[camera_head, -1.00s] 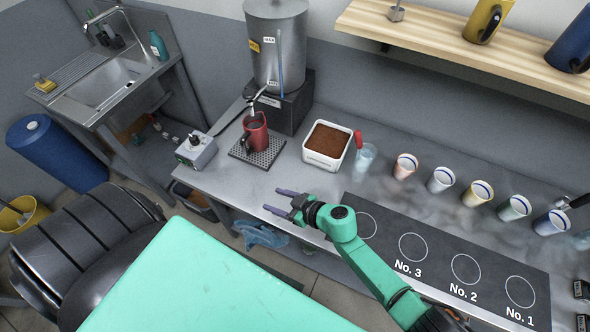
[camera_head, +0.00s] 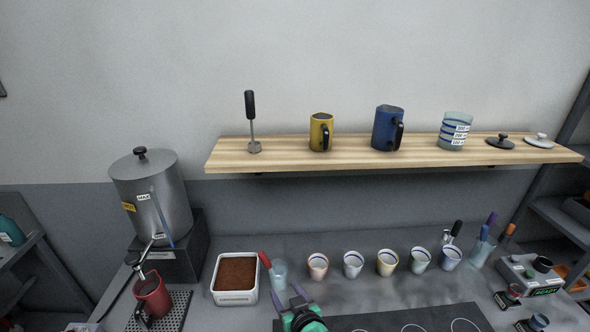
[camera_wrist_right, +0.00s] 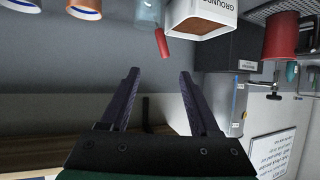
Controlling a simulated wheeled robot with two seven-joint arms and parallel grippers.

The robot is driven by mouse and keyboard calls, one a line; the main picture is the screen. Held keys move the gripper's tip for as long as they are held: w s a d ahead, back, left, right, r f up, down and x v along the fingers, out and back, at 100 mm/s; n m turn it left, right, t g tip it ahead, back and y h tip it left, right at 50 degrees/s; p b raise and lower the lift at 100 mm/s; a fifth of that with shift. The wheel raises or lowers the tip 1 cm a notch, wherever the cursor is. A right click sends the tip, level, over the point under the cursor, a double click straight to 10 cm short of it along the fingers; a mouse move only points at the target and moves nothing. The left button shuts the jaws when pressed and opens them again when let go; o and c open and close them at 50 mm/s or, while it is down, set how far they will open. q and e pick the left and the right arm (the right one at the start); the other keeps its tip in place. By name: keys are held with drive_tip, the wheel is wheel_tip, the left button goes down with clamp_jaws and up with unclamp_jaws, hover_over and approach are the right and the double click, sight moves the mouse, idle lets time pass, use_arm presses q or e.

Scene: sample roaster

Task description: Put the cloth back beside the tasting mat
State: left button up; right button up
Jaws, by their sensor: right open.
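The tasting mat (camera_head: 385,319) is dark with pale circles and lies along the bottom edge of the head view, cut off there. No cloth shows in either view now. My right gripper (camera_head: 291,294) is at the mat's left end in the head view, in front of the cup row. In the right wrist view its two dark fingers (camera_wrist_right: 159,73) stand wide apart with nothing between them. My left gripper is not in view.
A white grounds box (camera_head: 235,296), a glass with a red-handled tool (camera_head: 278,275) and several cups (camera_head: 353,264) line the counter. A red mug (camera_head: 152,297) sits under the urn (camera_head: 152,195). A wooden shelf (camera_head: 280,157) with mugs hangs above.

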drive_tip(key=s+d+f+m+g+h, duration=0.1)
drive_tip(key=s+d+g+h, duration=0.15)
drive_tip(key=d, duration=0.55)
drive_tip(key=s+d+f+m+g+h, duration=0.15)
drive_tip(key=s+d, duration=0.25)
drive_tip(key=d, duration=0.4)
drive_tip(key=s+d+g, duration=0.4)
drive_tip(key=s+d, duration=0.5)
drive_tip(key=s, duration=0.3)
wheel_tip(320, 180, down, 27)
drive_tip(key=s+g+b, duration=0.1)
drive_tip(key=s+b, duration=0.1)
drive_tip(key=b, duration=0.4)
drive_tip(key=s+d+f+g+b, duration=0.1)
drive_tip(key=s+f+b, duration=0.1)
drive_tip(key=s+f, duration=0.6)
drive_tip(key=s+d+f+h+b, duration=0.1)
drive_tip(key=s+d+f+b, duration=0.1)
drive_tip(key=s+f, duration=0.7)
wheel_tip(320, 180, down, 4)
drive_tip(key=shift+s+d+f+n+g+b, duration=0.3)
drive_tip(key=shift+n+g+b, duration=0.15)
drive_tip(key=shift+b, duration=0.4)
